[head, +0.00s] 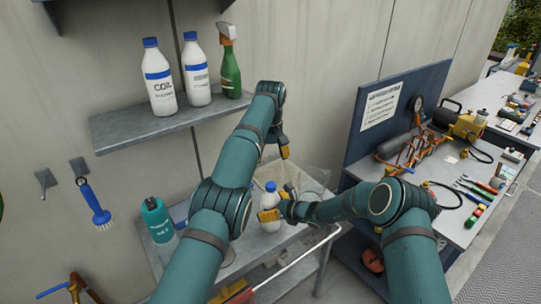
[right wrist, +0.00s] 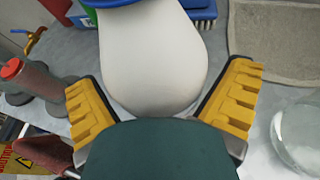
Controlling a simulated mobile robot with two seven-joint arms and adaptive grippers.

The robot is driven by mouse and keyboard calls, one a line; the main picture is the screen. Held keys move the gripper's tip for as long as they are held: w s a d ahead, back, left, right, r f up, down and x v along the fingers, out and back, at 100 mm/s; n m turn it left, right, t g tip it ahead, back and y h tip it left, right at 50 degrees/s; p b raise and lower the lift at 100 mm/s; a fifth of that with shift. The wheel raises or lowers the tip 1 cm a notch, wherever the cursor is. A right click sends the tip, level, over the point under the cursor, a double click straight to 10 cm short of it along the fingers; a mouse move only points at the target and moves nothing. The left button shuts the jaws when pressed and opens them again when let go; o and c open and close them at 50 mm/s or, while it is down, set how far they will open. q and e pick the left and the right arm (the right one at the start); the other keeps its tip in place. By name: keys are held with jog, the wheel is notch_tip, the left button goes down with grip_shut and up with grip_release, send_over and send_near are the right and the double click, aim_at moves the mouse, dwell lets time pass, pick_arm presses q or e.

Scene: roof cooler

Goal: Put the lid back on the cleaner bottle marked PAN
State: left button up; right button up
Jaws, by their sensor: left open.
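A white bottle (head: 271,200) with a blue top stands on the grey cart; no marking on it is readable. My right gripper (head: 269,214) is at its lower body. In the right wrist view one yellow finger is on each side of the white bottle (right wrist: 152,65); whether they press on it is unclear. Blue shows at that bottle's upper end, cut by the frame edge. My left gripper (head: 283,146) is open, above and slightly right of the bottle, its fingers partly hidden by its own wrist. I see no loose lid.
A wall shelf (head: 120,131) holds a COIL bottle (head: 160,82), another white bottle (head: 196,72) and a green spray bottle (head: 230,72). A teal bottle (head: 157,221) stands at the cart's left. A tool bench (head: 455,228) is at right. A clear round container (right wrist: 298,138) is close to the right finger.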

jog(key=shift+d, duration=0.1)
jog(key=v, duration=1.1)
jog(key=shift+s+d+r, duration=0.2)
jog(key=shift+d, duration=0.1)
